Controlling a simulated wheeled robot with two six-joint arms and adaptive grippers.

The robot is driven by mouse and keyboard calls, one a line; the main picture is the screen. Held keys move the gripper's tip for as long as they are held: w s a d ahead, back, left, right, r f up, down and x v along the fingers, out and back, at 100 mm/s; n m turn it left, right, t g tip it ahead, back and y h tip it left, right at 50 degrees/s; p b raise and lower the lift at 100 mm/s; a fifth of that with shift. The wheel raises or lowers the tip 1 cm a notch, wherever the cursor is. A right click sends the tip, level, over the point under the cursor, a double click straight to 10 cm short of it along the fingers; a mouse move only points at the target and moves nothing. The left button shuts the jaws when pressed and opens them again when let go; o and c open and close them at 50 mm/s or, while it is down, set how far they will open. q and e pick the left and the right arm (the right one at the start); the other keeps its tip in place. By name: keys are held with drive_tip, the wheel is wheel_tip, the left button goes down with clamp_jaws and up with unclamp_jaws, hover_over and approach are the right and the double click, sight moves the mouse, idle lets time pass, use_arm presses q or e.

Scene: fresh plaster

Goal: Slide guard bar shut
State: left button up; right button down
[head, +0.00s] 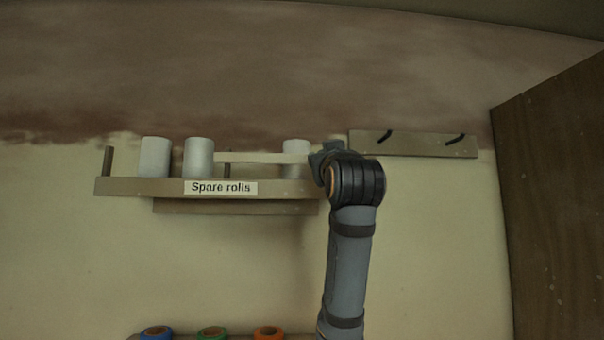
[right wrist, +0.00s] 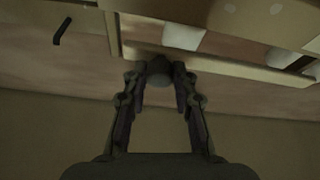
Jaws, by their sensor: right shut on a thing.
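The guard bar (head: 262,158) is a pale flat strip above the front board of the "Spare rolls" shelf (head: 125,186). It spans the shelf's right part, in front of the right-hand roll, and its left end is near the middle roll. My right gripper (head: 323,158) is at the bar's right end, which it partly hides. In the right wrist view the fingers of my right gripper (right wrist: 160,88) are closed on a round grey knob (right wrist: 158,70), which I take to be the bar's knob. My left gripper is not in view.
White rolls (head: 155,157) stand on the shelf, with a dark post (head: 107,160) at its left end. A hook rail (head: 425,146) is just right of my gripper. A wooden panel (head: 550,180) stands far right. Coloured tape rolls (head: 212,332) sit below.

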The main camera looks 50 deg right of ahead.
drive_tip(key=shift+s+d+r, duration=0.1)
drive_tip(key=shift+s+d, duration=0.35)
drive_tip(key=shift+s, duration=0.1)
drive_tip(key=c, duration=1.5)
unclamp_jaws()
drive_tip(key=o, duration=0.4)
drive_tip(key=shift+s+d, duration=0.15)
drive_tip(key=shift+s, duration=0.1)
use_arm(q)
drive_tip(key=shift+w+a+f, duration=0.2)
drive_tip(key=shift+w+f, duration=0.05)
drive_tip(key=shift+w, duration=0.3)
use_arm(e)
drive_tip(key=shift+o, duration=0.2)
drive_tip(key=shift+w, duration=0.1)
